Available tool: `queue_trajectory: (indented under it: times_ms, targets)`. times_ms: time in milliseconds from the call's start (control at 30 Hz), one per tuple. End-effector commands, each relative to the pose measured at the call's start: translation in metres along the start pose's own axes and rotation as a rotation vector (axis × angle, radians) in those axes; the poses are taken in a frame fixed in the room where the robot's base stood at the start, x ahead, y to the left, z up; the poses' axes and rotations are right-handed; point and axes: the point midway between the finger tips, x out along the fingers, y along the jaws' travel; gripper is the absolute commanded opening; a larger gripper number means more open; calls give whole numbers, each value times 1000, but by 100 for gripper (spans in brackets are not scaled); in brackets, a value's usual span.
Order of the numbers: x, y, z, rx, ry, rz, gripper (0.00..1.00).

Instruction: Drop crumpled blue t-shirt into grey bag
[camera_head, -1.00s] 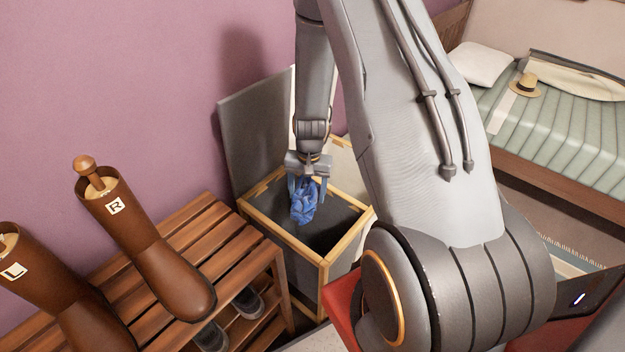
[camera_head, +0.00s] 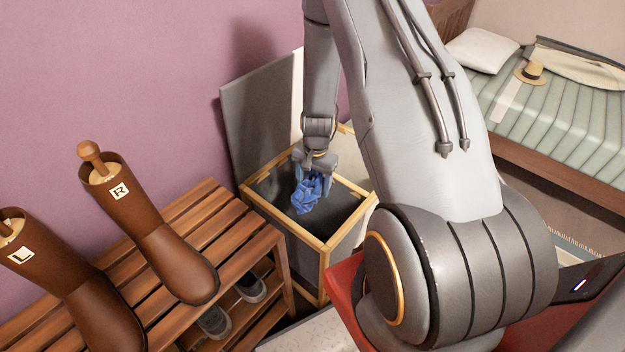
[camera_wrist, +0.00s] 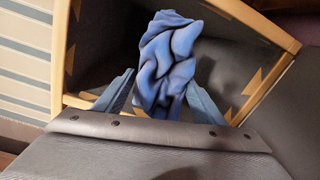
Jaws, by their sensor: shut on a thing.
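The crumpled blue t-shirt (camera_head: 308,192) hangs from my gripper (camera_head: 314,176) inside the opening of the grey bag. My gripper is shut on it, and its fingers show on either side of the cloth. In the wrist view the t-shirt (camera_wrist: 168,62) is between the two fingers (camera_wrist: 160,98), with the bag's interior behind it. The grey bag (camera_head: 282,229) has a square wooden frame, grey fabric sides and an open lid leaning against the wall. My gripper points down into it. The bag's floor is partly hidden by the t-shirt.
A slatted wooden rack (camera_head: 213,237) stands left of the bag, with brown boots (camera_head: 165,245) on top and shoes (camera_head: 250,287) below. A bed (camera_head: 560,115) with a straw hat (camera_head: 531,72) is at the right. The purple wall is behind the bag.

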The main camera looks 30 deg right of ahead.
Motion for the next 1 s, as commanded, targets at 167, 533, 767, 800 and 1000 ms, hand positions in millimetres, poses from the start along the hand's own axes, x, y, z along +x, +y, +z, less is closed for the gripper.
queue_trajectory:
  times_ms: [167, 533, 767, 800, 1000]
  targets:
    - [15, 0, -1, 1, 1, -1, 38]
    - [15, 1, 0, 0, 1, -1, 79]
    - [16, 1, 0, 0, 1, 0, 85]
    - [16, 1, 0, 0, 0, 0, 85]
    - [8, 0, -1, 0, 1, -1, 85]
